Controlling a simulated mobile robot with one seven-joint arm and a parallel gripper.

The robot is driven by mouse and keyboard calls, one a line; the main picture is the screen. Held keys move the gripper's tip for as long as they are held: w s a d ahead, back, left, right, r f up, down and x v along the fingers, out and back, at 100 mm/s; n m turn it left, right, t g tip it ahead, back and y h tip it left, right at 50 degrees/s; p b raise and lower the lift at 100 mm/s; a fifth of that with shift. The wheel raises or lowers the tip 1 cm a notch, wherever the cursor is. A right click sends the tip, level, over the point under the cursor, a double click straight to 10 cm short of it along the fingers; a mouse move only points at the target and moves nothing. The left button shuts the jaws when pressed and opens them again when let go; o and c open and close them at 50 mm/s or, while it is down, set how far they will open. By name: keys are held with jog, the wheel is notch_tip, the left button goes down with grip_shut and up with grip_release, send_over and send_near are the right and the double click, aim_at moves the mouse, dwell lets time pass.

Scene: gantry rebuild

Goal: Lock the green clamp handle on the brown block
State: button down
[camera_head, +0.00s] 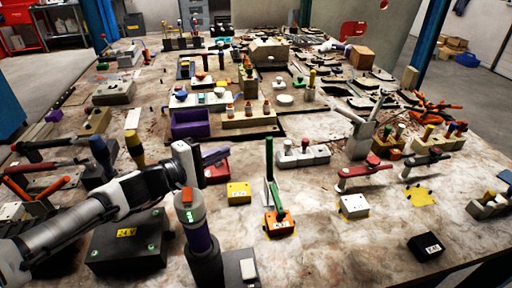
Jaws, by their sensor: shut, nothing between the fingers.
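A green clamp handle (269,160) stands upright near the middle of the table in the head view. Its foot is at a small orange-brown block (281,224) with a pale label, which I take as the brown block. My gripper (219,157) is to the left of the green handle, at about the height of its upper part, with its dark fingers pointing right. The fingers look shut and empty, apart from the handle. Small details of the clamp's mechanism are too small to tell.
A yellow block (239,192) lies left of the clamp. A red-handled clamp (365,171) over a white block (354,206) stands to the right. A dark upright cylinder (197,232) and a black box (127,246) stand at the front left. The table front of the clamp is mostly clear.

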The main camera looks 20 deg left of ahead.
aim_at(270, 160)
jog(key=w+d+p, duration=0.3)
jog(key=w+d, duration=0.3)
jog(key=d, duration=0.1)
jog(key=shift+f, duration=0.15)
dwell(0.3)
jog(key=shift+d, duration=0.1)
